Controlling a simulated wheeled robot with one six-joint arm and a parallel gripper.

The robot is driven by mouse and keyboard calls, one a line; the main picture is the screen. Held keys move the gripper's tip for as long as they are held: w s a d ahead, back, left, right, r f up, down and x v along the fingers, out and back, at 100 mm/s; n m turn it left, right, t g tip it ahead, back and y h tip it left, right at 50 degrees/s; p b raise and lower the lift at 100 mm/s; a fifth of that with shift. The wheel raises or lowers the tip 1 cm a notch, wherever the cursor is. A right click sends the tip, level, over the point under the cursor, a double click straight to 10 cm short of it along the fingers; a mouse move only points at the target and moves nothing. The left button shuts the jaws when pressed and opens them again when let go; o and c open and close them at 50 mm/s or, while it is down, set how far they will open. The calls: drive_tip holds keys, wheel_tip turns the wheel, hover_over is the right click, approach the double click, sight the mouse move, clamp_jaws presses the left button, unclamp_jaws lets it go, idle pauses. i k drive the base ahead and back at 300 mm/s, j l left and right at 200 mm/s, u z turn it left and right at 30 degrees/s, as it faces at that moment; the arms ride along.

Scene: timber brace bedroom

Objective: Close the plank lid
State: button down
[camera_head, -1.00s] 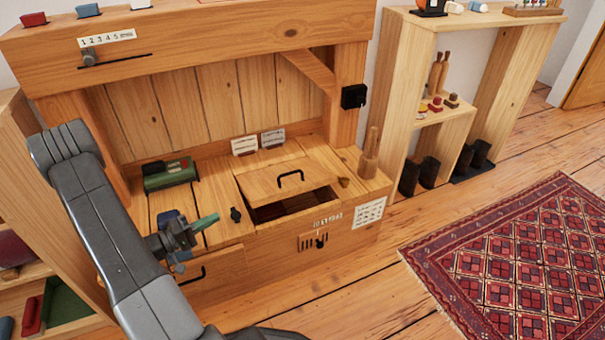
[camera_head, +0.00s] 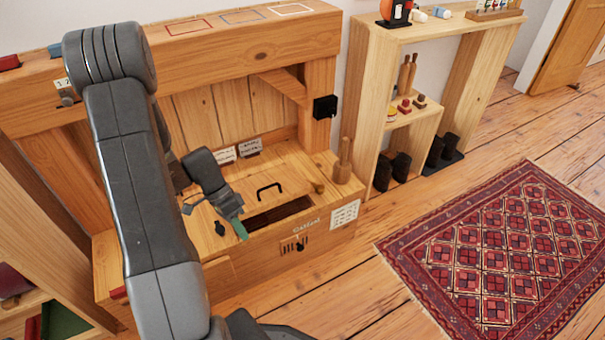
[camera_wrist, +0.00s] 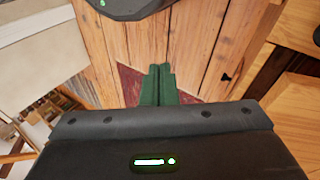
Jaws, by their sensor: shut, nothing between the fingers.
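The plank lid (camera_head: 252,180) is a light wooden panel in the bench top, with a black bar handle (camera_head: 268,189). A dark gap (camera_head: 285,211) shows along its front edge, so the lid is partly open. My gripper (camera_head: 238,227) is shut and empty, with green fingertips pointing down near the left front end of that gap. I cannot tell whether the tips touch the lid or the bench. In the wrist view the green fingertips (camera_wrist: 158,83) are together, with wooden planks and a dark red patch beyond them. The bench's left part is hidden behind my arm.
A wooden bottle-shaped object (camera_head: 343,162) stands on the bench's right end. Two small cards (camera_head: 249,148) stand behind the lid. A black box (camera_head: 325,107) is on the right post. Open shelves (camera_head: 405,115) stand to the right, with a red patterned rug (camera_head: 490,245) on the floor.

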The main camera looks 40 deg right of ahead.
sight(261, 185)
drive_tip(key=i+l, duration=0.1)
drive_tip(key=l, duration=0.4)
drive_tip(key=i+l, duration=0.1)
drive_tip(key=l, duration=0.35)
drive_tip(key=i+l, duration=0.15)
drive_tip(key=l, duration=0.35)
